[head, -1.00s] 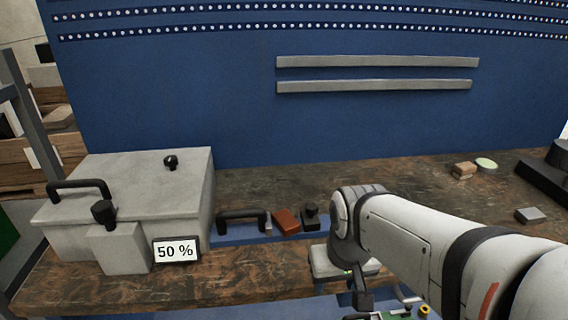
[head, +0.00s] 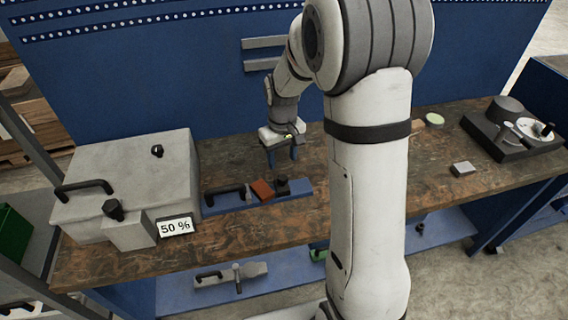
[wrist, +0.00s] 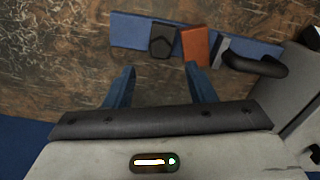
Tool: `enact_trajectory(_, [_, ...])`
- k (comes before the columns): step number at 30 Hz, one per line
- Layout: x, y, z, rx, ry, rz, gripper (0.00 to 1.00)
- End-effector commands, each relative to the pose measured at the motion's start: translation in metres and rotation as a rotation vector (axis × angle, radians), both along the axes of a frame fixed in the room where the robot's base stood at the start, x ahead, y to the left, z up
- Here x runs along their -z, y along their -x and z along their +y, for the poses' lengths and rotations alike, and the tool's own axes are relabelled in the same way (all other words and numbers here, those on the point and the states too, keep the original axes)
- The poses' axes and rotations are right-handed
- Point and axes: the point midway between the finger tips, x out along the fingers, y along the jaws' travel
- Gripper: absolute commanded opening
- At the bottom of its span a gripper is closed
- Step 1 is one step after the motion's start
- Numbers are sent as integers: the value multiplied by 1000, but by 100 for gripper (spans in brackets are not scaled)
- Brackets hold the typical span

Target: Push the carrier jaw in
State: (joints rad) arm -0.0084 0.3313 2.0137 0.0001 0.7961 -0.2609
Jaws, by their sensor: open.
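A blue rail (head: 298,188) lies on the bench with a row of parts on it. They are a black bar handle (head: 224,192) joined to a grey plate (wrist: 222,52), an orange-brown block (head: 262,190) set at a slant, and a black block (head: 281,187). I cannot tell for sure which part is the carrier jaw. My gripper (head: 282,155) is open and empty on the wall side of the rail, pointing down. In the wrist view its blue fingers (wrist: 162,85) are spread short of the black and orange blocks, touching neither.
A grey box (head: 130,170) with black handles and a "50 %" sign (head: 175,227) stands left of the rail. A small grey block (head: 462,169) and a black device (head: 505,130) are at the right. The bench behind the rail is bare. A blue wall rises at the back.

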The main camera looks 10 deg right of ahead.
Motion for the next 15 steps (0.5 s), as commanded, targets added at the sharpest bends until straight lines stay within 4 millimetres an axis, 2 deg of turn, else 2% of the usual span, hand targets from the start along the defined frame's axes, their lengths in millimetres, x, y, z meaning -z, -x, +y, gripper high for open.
enact_trajectory(9, [51, 2, 0, 0, 0, 5, 50])
enact_trajectory(15, [68, 1, 1, 0, 0, 3, 50])
